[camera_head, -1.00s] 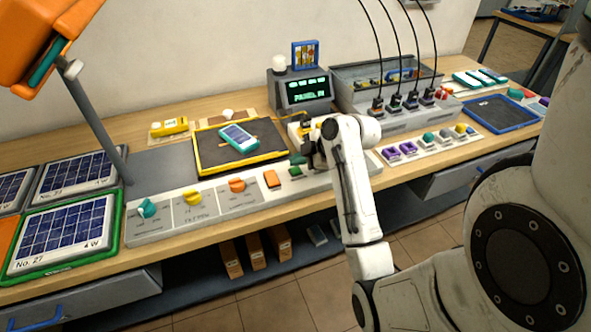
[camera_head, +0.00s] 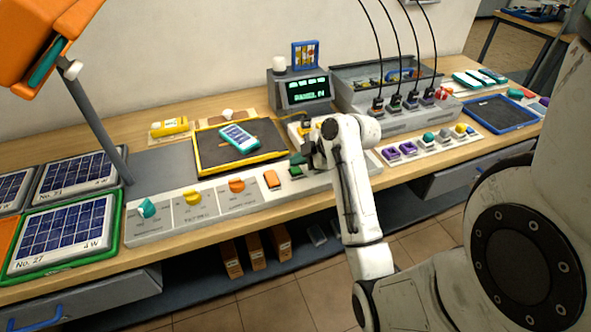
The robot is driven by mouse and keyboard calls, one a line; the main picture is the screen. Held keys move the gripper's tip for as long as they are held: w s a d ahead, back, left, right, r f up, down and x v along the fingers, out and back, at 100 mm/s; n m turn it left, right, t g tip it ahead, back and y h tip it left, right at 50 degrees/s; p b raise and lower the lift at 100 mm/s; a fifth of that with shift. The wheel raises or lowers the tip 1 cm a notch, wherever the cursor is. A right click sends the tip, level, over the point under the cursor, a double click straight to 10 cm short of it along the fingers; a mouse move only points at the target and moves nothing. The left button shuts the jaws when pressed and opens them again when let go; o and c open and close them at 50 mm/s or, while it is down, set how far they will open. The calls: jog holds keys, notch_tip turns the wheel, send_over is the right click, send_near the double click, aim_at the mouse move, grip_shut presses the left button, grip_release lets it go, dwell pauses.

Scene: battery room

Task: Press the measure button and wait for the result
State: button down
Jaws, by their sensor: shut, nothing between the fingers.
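A small green button (camera_head: 296,172) sits on the white control strip at the front of the bench, right of an orange rocker switch. I cannot read its label. My gripper (camera_head: 299,160) is shut and empty, just above and behind this button. The picture does not settle whether it touches the button. My arm hides the part of the strip to its right. A dark display (camera_head: 307,90) with green text stands behind. Its lower line seems to read "PANEL IN". A small teal-framed solar panel (camera_head: 239,137) lies on the yellow-edged dark mat (camera_head: 212,153).
The strip also carries teal, yellow and orange knobs (camera_head: 237,187). Cabled plugs (camera_head: 411,101) and a row of coloured connectors (camera_head: 428,138) are to the right. A lamp post (camera_head: 97,125) and larger solar panels (camera_head: 67,228) are at left.

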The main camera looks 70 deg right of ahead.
aim_at(298, 172)
jog(key=shift+f, duration=0.1)
jog(key=shift+f, duration=0.35)
jog(key=shift+f+b, duration=0.35)
jog(key=shift+b, duration=0.1)
dwell(0.8)
jog(key=shift+r, duration=0.1)
jog(key=shift+r+p, duration=0.7)
notch_tip(298, 172, up, 5)
jog(key=p, duration=0.4)
dwell(1.1)
